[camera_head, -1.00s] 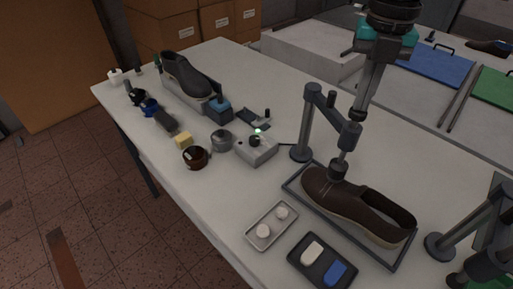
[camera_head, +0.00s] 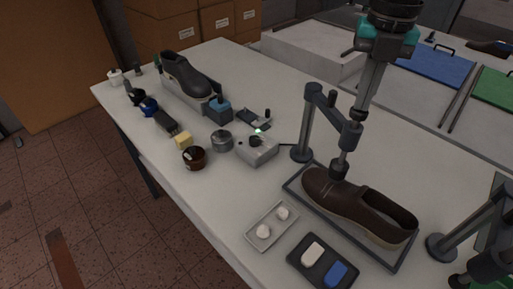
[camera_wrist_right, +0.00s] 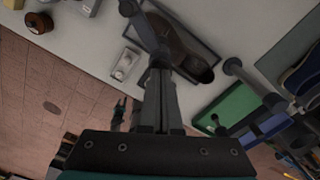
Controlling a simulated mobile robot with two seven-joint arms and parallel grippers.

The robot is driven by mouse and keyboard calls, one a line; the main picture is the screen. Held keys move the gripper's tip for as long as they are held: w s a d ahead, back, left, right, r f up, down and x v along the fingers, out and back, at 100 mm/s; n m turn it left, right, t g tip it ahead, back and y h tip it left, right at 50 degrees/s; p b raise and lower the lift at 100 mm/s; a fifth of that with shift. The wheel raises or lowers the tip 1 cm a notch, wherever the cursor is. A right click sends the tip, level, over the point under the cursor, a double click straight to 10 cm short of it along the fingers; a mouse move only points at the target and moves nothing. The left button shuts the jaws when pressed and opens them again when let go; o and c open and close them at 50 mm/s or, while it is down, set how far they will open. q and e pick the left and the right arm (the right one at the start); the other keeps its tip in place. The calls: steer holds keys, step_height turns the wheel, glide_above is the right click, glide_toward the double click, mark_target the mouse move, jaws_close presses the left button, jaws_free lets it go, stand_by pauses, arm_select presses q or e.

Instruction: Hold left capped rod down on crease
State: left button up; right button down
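The left capped rod (camera_head: 345,154) stands upright in the end of a grey swing-arm stand (camera_head: 311,121). Its dark foot (camera_head: 338,172) rests on the front of a brown shoe (camera_head: 350,199); the crease under it is hidden. My right gripper (camera_head: 357,115) comes down from above, its narrow fingers together, tips at the top of the rod. I cannot see a gap between tips and cap. In the right wrist view the fingers (camera_wrist_right: 158,75) also look closed together, over the stand. A small dark pronged shape (camera_wrist_right: 118,113) there may be my left gripper; its state is unclear.
The shoe lies in a dark-framed tray (camera_head: 295,190). A second stand (camera_head: 440,246) is at the right. A small tray (camera_head: 252,238) with white pieces and a dark tray (camera_head: 319,283) lie in front. A grey box (camera_head: 262,155) stands left of the first stand.

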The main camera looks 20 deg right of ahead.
steer(key=shift+s+f, duration=0.1)
stand_by(0.8)
steer(key=shift+r+p, duration=1.45)
steer(key=shift+r, duration=1.35)
steer(key=shift+r, duration=0.1)
